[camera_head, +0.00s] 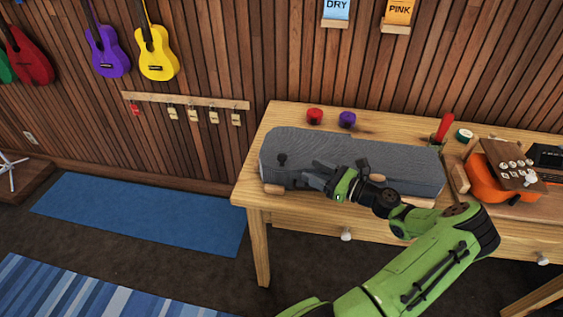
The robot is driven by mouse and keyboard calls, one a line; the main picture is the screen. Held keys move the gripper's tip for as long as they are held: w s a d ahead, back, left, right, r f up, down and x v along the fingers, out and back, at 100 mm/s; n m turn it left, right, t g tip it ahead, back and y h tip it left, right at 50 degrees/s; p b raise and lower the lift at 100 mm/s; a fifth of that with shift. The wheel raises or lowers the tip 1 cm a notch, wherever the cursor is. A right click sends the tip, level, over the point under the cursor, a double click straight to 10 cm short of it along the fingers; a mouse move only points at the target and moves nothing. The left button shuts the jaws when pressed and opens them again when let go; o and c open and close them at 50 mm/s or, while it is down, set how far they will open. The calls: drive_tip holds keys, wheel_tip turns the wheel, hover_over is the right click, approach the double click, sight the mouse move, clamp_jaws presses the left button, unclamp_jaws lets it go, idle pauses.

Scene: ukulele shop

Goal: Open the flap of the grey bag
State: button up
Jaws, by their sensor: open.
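The grey bag (330,147) is a long, ukulele-shaped case lying on the wooden table. Its flap looks closed along its length. A small dark knob or tab (282,159) stands up on its left part. My gripper (312,175) is open in front of the bag's left half, its fingers pointing left, a little right of the dark tab. I cannot tell whether the fingers touch the bag. My gripper and wrist hide part of the bag's front side.
A red round tin (314,116) and a purple one (347,119) stand behind the bag. The table's left front corner (243,195) is bare.

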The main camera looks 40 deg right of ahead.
sight(287, 166)
drive_tip(key=b+x, duration=0.1)
drive_tip(key=x, duration=0.9)
clamp_jaws()
